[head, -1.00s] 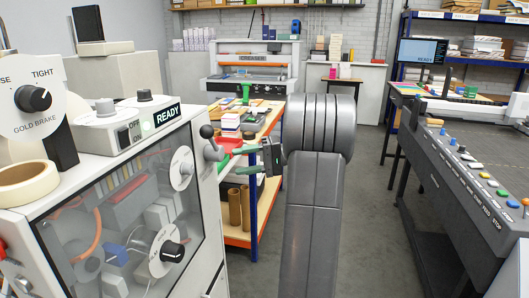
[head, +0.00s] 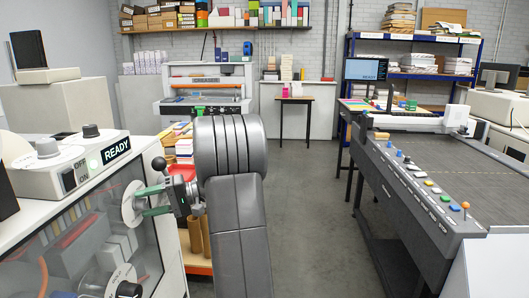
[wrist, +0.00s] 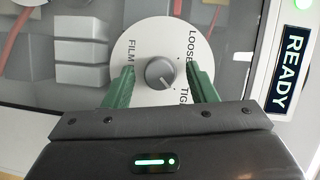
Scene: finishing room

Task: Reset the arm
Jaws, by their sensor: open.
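My gripper (head: 141,202) is at the left of the head view, its green fingers pointing left at the machine's front. In the wrist view my gripper (wrist: 161,68) is open and empty, with one green finger on each side of a grey knob (wrist: 160,74). The knob sits on a round white dial (wrist: 140,45) marked FILM, LOOSE and a partly hidden TIG. The dial also shows in the head view (head: 130,208), partly behind the fingers. I cannot tell whether the fingers touch the dial. My grey arm rises in the middle of the head view.
The machine (head: 80,190) with a lit READY sign (head: 117,150) stands close at left. A long dark console (head: 440,185) with coloured buttons stands at right. Grey floor (head: 312,210) lies open between. A press (head: 207,90), small table (head: 295,98) and shelves (head: 415,60) are behind.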

